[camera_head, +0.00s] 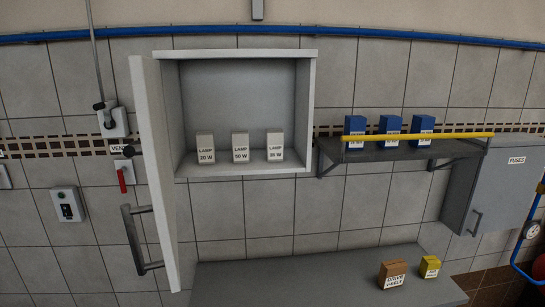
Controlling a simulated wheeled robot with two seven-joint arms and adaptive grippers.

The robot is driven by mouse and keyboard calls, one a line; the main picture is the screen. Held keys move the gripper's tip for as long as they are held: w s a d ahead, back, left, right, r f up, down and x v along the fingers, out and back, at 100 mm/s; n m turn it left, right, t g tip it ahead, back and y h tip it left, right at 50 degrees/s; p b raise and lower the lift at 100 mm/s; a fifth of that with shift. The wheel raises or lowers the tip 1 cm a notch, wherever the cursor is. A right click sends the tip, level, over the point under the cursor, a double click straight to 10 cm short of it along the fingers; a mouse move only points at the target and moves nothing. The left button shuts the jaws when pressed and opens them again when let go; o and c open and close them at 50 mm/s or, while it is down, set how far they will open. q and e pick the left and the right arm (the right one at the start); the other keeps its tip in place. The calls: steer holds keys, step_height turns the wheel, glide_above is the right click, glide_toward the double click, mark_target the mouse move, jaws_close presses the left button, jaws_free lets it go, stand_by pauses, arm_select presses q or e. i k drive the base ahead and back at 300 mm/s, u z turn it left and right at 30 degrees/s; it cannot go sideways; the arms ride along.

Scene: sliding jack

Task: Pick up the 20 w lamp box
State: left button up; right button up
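The 20 W lamp box (206,147) is a small pale grey box with a dark printed label. It stands upright on the floor of an open wall cabinet (245,165), the leftmost of three similar boxes. The middle lamp box (240,146) reads 50 W. The right lamp box (275,145) has a label whose number is too small to read surely. Gaps separate the boxes. Neither of my grippers is in view.
The open cabinet door (158,180), with a handle (139,240), stands left of the opening. A shelf (400,152) with a yellow rail (420,136) holds blue boxes. A brown box (393,273) and yellow box (430,266) stand on the bench (300,283) below.

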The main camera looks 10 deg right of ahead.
mark_target(206, 145)
steer(key=z, duration=0.4)
steer(key=k, duration=0.3)
steer(key=u, duration=1.55)
steer(key=i, duration=1.6)
steer(key=z, duration=0.4)
